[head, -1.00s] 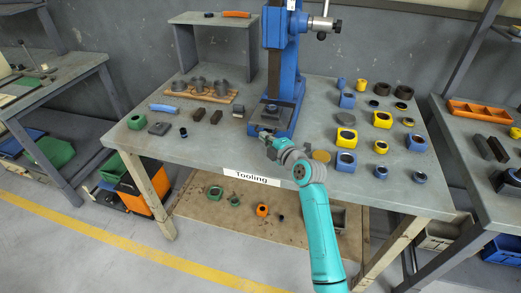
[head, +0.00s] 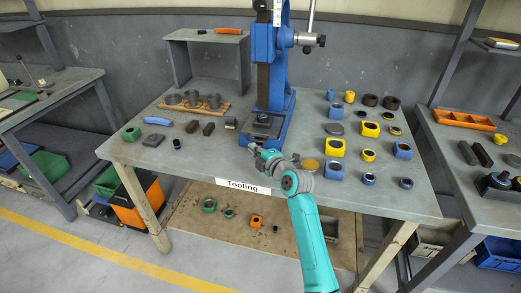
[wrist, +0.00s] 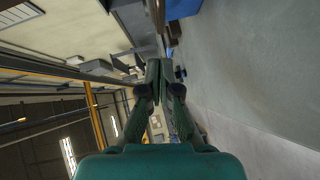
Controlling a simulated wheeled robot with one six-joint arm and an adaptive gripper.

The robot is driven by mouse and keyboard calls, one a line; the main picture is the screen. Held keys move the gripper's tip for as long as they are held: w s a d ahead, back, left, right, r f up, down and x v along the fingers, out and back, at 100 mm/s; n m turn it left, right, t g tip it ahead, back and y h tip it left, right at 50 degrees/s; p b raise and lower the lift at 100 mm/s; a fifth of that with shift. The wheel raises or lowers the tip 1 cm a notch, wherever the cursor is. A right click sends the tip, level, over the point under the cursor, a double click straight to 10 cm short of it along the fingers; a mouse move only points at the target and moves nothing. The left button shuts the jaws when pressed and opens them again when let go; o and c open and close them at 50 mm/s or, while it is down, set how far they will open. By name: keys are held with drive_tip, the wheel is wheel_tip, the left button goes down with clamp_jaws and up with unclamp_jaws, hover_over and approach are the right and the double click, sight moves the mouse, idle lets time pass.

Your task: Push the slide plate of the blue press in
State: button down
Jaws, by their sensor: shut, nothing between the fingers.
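The blue press (head: 282,75) stands on the grey work table, with its column and lever arm at the top. The grey slide plate (head: 262,123) lies on the press base (head: 283,128), below the dark ram. My gripper (head: 254,149) is just in front of the press base, low over the table's front part. I cannot tell whether it touches the base or the plate. In the wrist view my gripper (wrist: 161,68) has its two fingers together with nothing between them. The blue edge at the top of the wrist view may be the press.
Blue and yellow blocks, including a yellow block (head: 332,147), and rings stand right of the press. A wooden rack (head: 193,108) with grey cylinders, dark blocks and a green block (head: 131,133) are to the left. A "Tooling" label (head: 243,186) is on the table's front edge (head: 190,172).

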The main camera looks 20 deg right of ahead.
drive_tip(key=v, duration=1)
drive_tip(key=s+a+f+m+h, duration=0.1)
drive_tip(key=s+a+f+m, duration=0.1)
drive_tip(key=s+f+m, duration=0.5)
drive_tip(key=s+a+f+g+h, duration=0.1)
drive_tip(key=s+f, duration=0.3)
drive_tip(key=s, duration=0.7)
drive_tip(key=s+a+f+m+h, duration=0.1)
drive_tip(key=s+a+f+m, duration=0.1)
drive_tip(key=s+f+m, duration=0.5)
drive_tip(key=s+r+m, duration=0.1)
drive_tip(key=s+r, duration=0.2)
drive_tip(key=s, duration=0.6)
drive_tip(key=s+a+r+m, duration=0.1)
drive_tip(key=s+r+m, duration=0.1)
drive_tip(key=s, duration=0.7)
drive_tip(key=s+a+r+m, duration=0.1)
drive_tip(key=s+r, duration=0.3)
drive_tip(key=s, duration=0.6)
drive_tip(key=shift+a, duration=0.25)
